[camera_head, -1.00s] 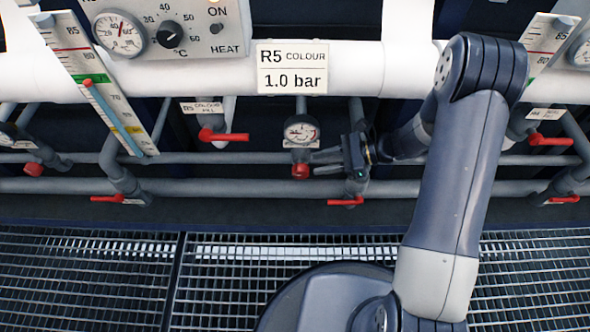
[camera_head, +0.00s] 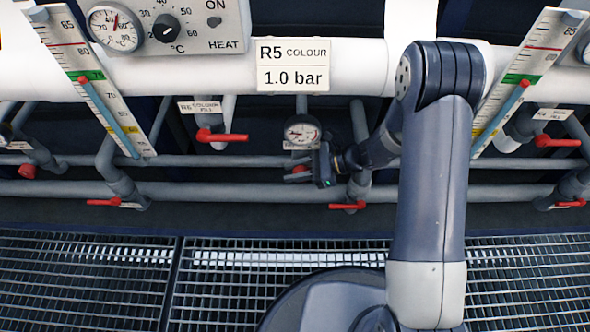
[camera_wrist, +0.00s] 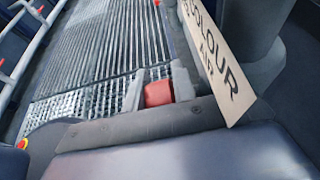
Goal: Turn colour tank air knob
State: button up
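The colour tank air knob is the red knob below the small round gauge (camera_head: 302,131) under the R5 COLOUR 1.0 bar sign (camera_head: 293,66). In the head view my gripper (camera_head: 300,170) is at the knob from the right and hides most of it. In the wrist view the red knob (camera_wrist: 158,93) sits between the two fingertips of my gripper (camera_wrist: 158,88). The fingers are spread, one on each side of it; whether they touch it is hard to tell. The COLOUR AIR label (camera_wrist: 215,60) is just right of the fingers.
Red lever handles stand nearby: one left of the gauge (camera_head: 222,136), one just below my gripper (camera_head: 347,206). Grey pipes (camera_head: 240,190) run across behind. A slanted level scale (camera_head: 95,80) is on the left, another (camera_head: 520,85) on the right. Metal grating (camera_head: 100,275) covers the floor.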

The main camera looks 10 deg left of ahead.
jog(key=c, duration=0.4)
jog(key=shift+y, duration=0.3)
jog(key=y+b, duration=0.2)
jog(key=shift+d+g+b, duration=0.15)
jog(key=shift+g+b, duration=0.15)
jog(key=shift+g, duration=0.1)
jog(key=shift+w+d+r+y+b, duration=0.15)
jog(key=shift+y+b, duration=0.35)
jog(key=shift+y, duration=0.35)
jog(key=shift+s+d+r+y+b, duration=0.15)
jog(key=shift+y+b, duration=0.3)
jog(key=shift+y, duration=0.4)
jog(key=shift+w+g, duration=0.1)
jog(key=shift+g, duration=0.3)
jog(key=o, duration=0.7)
